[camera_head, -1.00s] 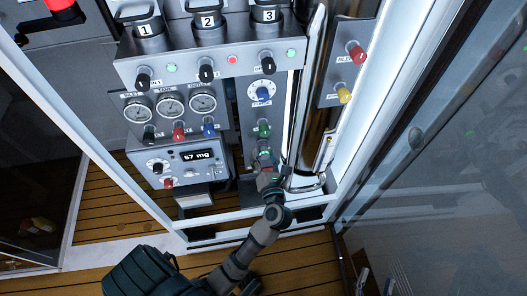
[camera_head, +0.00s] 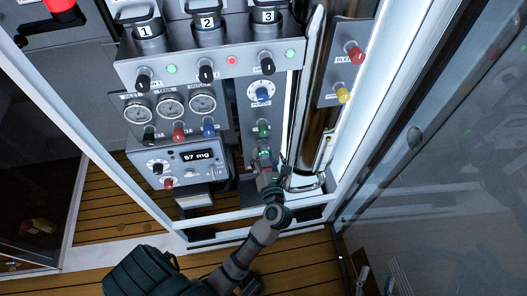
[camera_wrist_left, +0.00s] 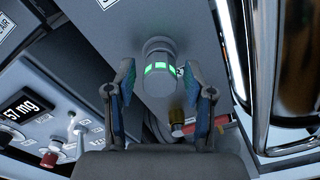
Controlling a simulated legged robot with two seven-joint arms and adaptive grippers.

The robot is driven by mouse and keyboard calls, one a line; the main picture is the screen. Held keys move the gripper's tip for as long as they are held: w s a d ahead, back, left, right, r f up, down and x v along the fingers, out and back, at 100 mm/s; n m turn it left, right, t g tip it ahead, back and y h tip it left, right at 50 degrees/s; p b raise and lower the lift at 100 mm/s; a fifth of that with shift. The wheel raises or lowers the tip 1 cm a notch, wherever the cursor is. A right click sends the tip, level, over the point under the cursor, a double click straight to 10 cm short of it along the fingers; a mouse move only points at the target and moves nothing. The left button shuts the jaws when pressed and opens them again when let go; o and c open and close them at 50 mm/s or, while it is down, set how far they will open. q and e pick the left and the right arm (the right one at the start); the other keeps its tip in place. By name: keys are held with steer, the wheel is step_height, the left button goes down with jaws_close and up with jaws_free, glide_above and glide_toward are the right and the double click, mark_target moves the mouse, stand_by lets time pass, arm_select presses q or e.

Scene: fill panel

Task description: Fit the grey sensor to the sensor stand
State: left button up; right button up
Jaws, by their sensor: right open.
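A grey cylinder with a green-lit band (camera_wrist_left: 158,68), likely the grey sensor, stands out from the grey panel in the left wrist view. It also shows small in the head view (camera_head: 265,154), just below a green knob. My left gripper (camera_wrist_left: 159,76) has its two fingers apart, one on each side of the cylinder's lit end. Small gaps seem to remain between fingertips and cylinder. In the head view the left gripper (camera_head: 265,162) is at the foot of the narrow middle panel. I cannot make out the sensor stand for certain. My right gripper is out of view.
A box with a "57 mg" display (camera_head: 198,156) is left of the gripper. A shiny metal column (camera_head: 312,110) stands close on the right. A brass fitting (camera_wrist_left: 177,118) and a red part (camera_wrist_left: 217,123) lie beyond the fingers. A white frame rail (camera_head: 230,219) runs below.

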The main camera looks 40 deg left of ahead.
mark_target(264, 158)
arm_select(q)
jaws_close()
steer(key=shift+v, duration=3)
